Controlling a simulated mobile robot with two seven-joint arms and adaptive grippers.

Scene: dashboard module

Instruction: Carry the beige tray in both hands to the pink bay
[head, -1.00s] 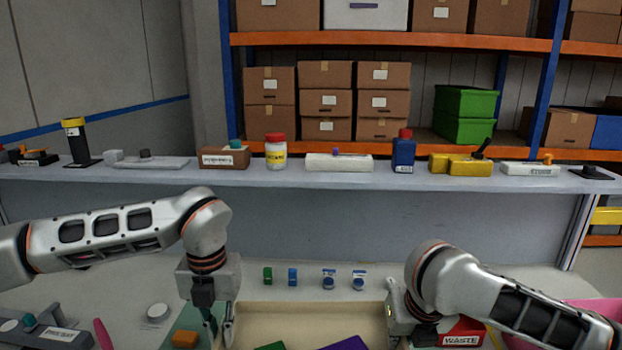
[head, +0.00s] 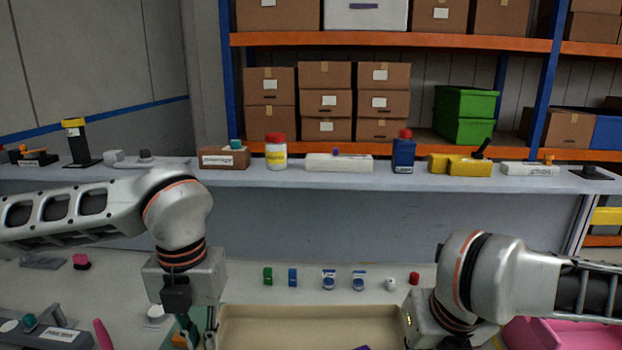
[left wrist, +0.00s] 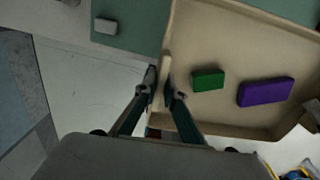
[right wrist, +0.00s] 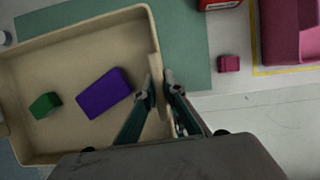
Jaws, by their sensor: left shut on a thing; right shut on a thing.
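The beige tray (head: 310,318) is at the bottom centre of the head view, its near part cut off. A green block (left wrist: 207,80) and a purple block (left wrist: 266,92) lie in it. My left gripper (left wrist: 162,84) is shut on the tray's left wall. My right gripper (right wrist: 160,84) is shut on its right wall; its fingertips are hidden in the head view. The tray appears raised above the green mat (right wrist: 190,50). The pink bay (head: 560,333) is at the lower right of the head view, and its pink wall (right wrist: 278,30) with a yellow outline shows in the right wrist view.
Several small blue, green, white and red items, including a red one (head: 414,278), stand behind the tray. A small pink block (right wrist: 228,64) lies between the mat and the bay. A ledge (head: 340,183) with jars and boxes runs across the back.

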